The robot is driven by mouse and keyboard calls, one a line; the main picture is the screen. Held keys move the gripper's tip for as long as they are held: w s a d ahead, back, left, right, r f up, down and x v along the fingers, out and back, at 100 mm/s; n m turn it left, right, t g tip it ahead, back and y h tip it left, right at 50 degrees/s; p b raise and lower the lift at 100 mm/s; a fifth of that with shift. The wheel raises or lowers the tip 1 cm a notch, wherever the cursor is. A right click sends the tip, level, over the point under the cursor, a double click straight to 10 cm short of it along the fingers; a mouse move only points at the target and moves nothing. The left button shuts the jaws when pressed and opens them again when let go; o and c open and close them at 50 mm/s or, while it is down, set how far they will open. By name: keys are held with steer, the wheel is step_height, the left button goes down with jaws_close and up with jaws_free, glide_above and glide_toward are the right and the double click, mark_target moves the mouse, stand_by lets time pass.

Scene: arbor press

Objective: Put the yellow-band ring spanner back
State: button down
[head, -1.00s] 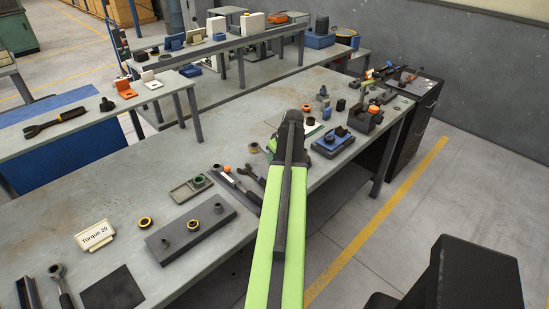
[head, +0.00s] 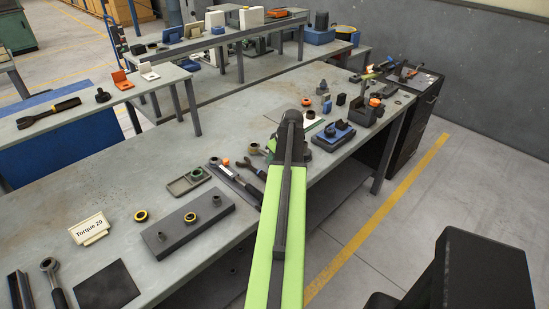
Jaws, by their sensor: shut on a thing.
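I cannot pick out a yellow-band ring spanner in the head view. A dark spanner-like tool (head: 249,165) lies on the long grey bench (head: 90,190), just left of my arm, partly hidden by it; no yellow band shows on it. A dark tool with a white label (head: 229,174) lies beside it, further left. My green and black arm reaches up the middle of the picture over the bench. It hides my gripper and anything in it.
A grey plate with studs (head: 195,228) and a shallow tray (head: 187,182) lie left of my arm. A "Torque 20" sign (head: 90,229) and a ratchet (head: 52,275) are at lower left. A blue fixture (head: 333,137) stands right of my arm. Open floor lies to the right.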

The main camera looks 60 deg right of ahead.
steer(key=shift+f+b, duration=0.35)
steer(key=shift+f, duration=0.05)
steer(key=c, duration=1.1)
jaws_free()
steer(key=shift+r, duration=0.15)
steer(key=p+v, duration=1.6)
steer(key=v, duration=0.1)
steer(key=shift+r, duration=0.15)
